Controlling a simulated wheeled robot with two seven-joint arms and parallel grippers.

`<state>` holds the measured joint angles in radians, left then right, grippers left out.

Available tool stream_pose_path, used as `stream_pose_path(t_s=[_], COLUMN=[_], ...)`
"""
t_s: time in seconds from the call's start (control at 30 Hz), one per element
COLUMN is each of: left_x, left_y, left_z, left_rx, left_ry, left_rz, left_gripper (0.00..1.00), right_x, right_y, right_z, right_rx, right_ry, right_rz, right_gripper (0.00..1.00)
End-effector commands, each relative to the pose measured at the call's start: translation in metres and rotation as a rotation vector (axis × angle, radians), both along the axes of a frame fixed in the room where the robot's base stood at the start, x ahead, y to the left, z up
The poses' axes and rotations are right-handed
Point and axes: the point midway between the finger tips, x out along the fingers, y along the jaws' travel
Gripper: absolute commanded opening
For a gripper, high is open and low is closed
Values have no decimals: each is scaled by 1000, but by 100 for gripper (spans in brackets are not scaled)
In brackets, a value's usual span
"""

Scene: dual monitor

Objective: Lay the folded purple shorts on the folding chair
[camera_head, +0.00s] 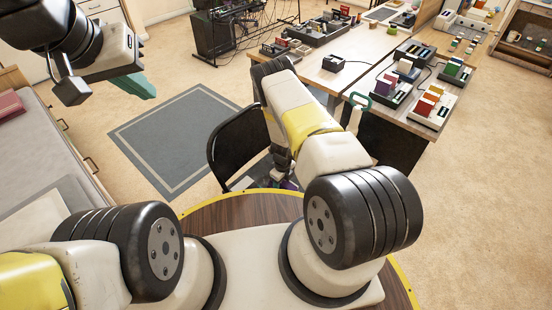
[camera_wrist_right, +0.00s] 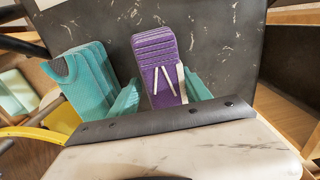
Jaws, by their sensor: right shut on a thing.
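The purple shorts (camera_wrist_right: 158,60) are a folded, ribbed bundle with white drawstrings in the right wrist view. My right gripper (camera_wrist_right: 162,92) is shut on them, with teal finger parts on either side. Behind them is a dark, scratched panel of the folding chair (camera_wrist_right: 232,45). In the head view the black folding chair (camera_head: 226,142) stands past the round table, and my right arm reaches down over it, hiding much of it. A bit of purple shows low by the gripper. Whether the shorts touch the chair cannot be told. My left gripper (camera_head: 138,86) hangs at upper left, its jaw gap unclear.
The desk (camera_head: 320,75) with monitors' small gear and trays stands to the right of the chair. A grey mat (camera_head: 175,135) lies on the floor to the left. A grey bench (camera_head: 45,150) lines the left edge.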

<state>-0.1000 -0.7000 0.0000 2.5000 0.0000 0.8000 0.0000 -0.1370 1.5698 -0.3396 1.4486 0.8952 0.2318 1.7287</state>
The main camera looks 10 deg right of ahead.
Motion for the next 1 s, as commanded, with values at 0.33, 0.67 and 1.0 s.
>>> stream_pose_path(t_s=[0.33, 0.67, 1.0], left_x=[0, 0, 0], left_y=[0, 0, 0], left_z=[0, 0, 0], left_rx=[0, 0, 0], left_ry=[0, 0, 0], left_rz=[0, 0, 0], left_gripper=[0, 0, 0], right_x=[0, 0, 2], right_y=[0, 0, 0], right_z=[-2, -1, 47], right_rx=[0, 0, 0], right_ry=[0, 0, -4], right_rz=[0, 1, 1], right_gripper=[72, 78, 78])
